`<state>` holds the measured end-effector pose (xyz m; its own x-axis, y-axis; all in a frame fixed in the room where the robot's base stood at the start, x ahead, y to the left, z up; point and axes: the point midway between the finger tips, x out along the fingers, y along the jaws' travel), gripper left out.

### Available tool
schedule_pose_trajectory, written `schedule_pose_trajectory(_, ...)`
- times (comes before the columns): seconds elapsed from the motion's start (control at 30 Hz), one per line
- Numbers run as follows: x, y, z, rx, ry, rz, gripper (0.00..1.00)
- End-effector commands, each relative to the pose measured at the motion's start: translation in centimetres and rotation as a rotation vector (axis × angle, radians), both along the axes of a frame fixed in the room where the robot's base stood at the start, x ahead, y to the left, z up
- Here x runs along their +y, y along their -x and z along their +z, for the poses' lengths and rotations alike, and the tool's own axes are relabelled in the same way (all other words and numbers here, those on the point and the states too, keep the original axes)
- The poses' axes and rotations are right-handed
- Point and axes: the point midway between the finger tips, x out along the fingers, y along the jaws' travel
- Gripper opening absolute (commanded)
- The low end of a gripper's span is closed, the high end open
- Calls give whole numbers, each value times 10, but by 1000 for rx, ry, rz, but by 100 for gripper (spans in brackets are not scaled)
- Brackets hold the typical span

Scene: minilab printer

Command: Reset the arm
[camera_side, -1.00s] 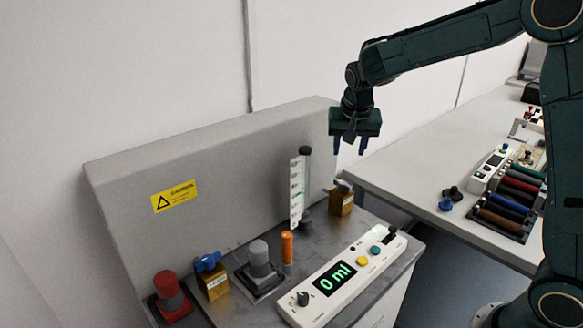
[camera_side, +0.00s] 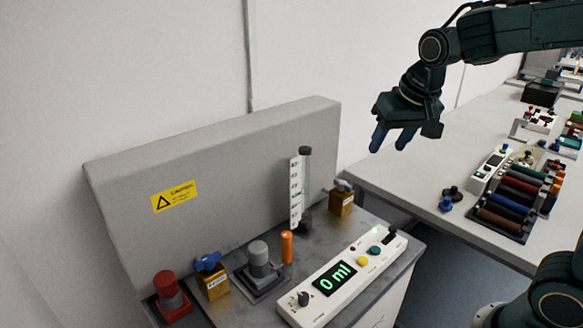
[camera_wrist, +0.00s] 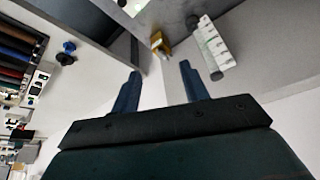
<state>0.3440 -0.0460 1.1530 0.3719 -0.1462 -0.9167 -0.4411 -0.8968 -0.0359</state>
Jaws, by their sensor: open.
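My gripper (camera_side: 391,140) is open and empty.
A control box (camera_side: 335,280) reading "0 ml" lies on the station's front. A red knob (camera_side: 170,290), a grey knob (camera_side: 259,258), an orange cylinder (camera_side: 287,247) and brass valves (camera_side: 341,200) stand behind it. A side bench (camera_side: 405,185) carries coloured rolls (camera_side: 515,195). The air around my gripper is clear.

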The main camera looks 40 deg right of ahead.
Motion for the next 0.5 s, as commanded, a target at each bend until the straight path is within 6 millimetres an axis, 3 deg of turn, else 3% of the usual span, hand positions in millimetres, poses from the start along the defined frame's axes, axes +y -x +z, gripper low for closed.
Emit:
schedule_pose_trajectory(0.23,16,56,10,-24,7,143,45)
schedule_pose_trajectory(0.5,31,114,7,-50,26,300,45)
